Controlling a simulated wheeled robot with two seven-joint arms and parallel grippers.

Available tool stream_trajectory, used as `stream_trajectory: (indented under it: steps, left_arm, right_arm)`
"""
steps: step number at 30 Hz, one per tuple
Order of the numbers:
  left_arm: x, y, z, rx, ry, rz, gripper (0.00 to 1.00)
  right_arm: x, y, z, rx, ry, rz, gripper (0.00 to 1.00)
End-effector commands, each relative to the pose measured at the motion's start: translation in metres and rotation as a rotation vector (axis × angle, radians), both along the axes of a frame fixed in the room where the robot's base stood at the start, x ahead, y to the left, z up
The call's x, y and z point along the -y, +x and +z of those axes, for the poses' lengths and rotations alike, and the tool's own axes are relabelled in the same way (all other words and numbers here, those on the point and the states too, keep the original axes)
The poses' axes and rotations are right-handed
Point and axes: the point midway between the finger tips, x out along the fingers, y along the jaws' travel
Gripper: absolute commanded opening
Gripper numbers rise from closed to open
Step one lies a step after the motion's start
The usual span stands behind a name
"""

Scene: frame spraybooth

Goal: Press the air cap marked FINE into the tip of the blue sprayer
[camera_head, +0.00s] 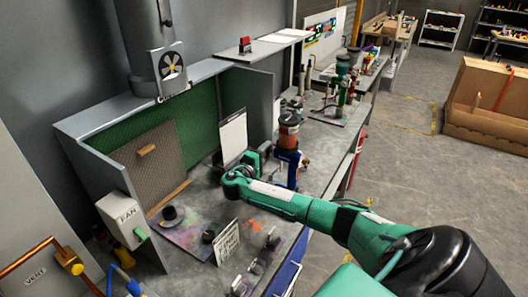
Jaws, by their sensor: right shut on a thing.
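The blue sprayer (290,172) stands upright on the grey bench, with a brown-orange cup (289,134) on top. My right arm reaches in from the lower right, and its gripper (262,153) is just left of the sprayer's upper part. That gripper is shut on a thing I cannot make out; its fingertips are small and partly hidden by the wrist. I cannot tell whether it touches the sprayer. No marking FINE can be read on any air cap. My left gripper is not in view.
A dark round piece (170,213) and another dark piece (208,236) lie on the paint-stained bench by a printed card (227,242). A white board (233,137) stands behind my wrist. More bottles crowd the bench beyond.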

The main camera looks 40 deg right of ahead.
Motion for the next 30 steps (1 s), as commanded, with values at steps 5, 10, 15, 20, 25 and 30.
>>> stream_trajectory:
  steps: [5,10,15,20,25,30]
  left_arm:
    - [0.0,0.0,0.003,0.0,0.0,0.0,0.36]
    - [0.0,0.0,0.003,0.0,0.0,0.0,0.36]
    - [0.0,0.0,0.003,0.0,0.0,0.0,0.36]
    - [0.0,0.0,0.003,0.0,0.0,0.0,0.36]
    - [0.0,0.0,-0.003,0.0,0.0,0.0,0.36]
    - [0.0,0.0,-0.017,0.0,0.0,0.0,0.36]
  right_arm:
    - [0.002,-0.005,0.001,-0.001,-0.001,-0.002,0.16]
    - [0.002,-0.006,0.0,-0.001,0.0,-0.002,0.52]
    - [0.002,-0.006,0.0,-0.001,0.0,-0.002,0.64]
    - [0.002,-0.006,-0.001,0.0,0.0,-0.001,0.64]
    - [-0.011,-0.009,-0.004,0.001,0.001,0.001,0.64]
    - [-0.044,-0.018,-0.007,0.002,0.004,0.003,0.64]
